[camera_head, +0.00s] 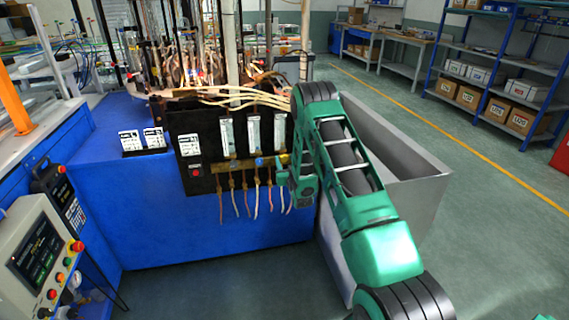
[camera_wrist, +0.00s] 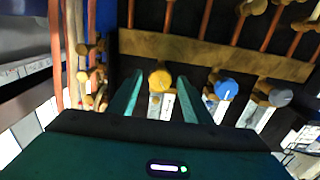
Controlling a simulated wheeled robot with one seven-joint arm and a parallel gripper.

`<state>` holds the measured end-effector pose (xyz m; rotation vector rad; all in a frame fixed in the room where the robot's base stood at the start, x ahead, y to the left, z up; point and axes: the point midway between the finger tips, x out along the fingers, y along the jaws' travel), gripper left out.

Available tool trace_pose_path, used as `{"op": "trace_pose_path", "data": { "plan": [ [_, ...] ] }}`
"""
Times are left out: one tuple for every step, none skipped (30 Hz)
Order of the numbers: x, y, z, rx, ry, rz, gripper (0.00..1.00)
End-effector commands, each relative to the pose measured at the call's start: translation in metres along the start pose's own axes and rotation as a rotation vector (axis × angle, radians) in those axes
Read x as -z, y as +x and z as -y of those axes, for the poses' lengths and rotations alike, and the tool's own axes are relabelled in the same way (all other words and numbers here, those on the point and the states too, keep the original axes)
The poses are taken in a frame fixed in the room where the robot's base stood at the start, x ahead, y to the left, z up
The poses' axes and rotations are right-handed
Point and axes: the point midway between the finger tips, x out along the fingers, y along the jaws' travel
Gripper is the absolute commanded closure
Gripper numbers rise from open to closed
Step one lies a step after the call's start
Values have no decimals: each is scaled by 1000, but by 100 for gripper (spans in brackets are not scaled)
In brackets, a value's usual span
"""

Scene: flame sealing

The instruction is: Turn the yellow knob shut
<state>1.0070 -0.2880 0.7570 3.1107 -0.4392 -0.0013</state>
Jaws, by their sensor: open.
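The yellow knob (camera_wrist: 160,77) is in the wrist view, in front of a brass bar (camera_wrist: 215,52). My gripper (camera_wrist: 159,90) is open, with one green finger on each side of the yellow knob. I cannot tell whether the fingers touch it.
A blue knob (camera_wrist: 226,89) and a grey knob (camera_wrist: 280,97) sit to the right of the yellow one in the wrist view. Hoses (camera_head: 257,200) hang below the panel. A grey metal bin (camera_head: 405,150) stands behind my arm at right.

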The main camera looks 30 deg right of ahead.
Motion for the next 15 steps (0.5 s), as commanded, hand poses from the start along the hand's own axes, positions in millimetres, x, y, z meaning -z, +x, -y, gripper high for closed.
{"op": "trace_pose_path", "data": {
  "plan": [
    [0, 0, 0, 0, 0, 0, 55],
    [0, 0, 0, 0, 0, 0, 55],
    [0, 0, 0, 0, 0, 0, 64],
    [0, 0, 0, 0, 0, 0, 72],
    [0, 0, 0, 0, 0, 0, 79],
    [0, 0, 0, 0, 0, 0, 88],
    [0, 0, 0, 0, 0, 0, 95],
    [0, 0, 0, 0, 0, 0, 95],
    [0, 0, 0, 0, 0, 0, 94],
    [0, 0, 0, 0, 1, 0, 94],
    [0, 0, 0, 0, 1, 0, 94],
    [0, 0, 0, 0, 4, 0, 94],
    [0, 0, 0, 0, 7, 0, 94],
    [0, 0, 0, 0, 12, 0, 94],
    [0, 0, 0, 0, 20, 0, 94]
  ]
}}
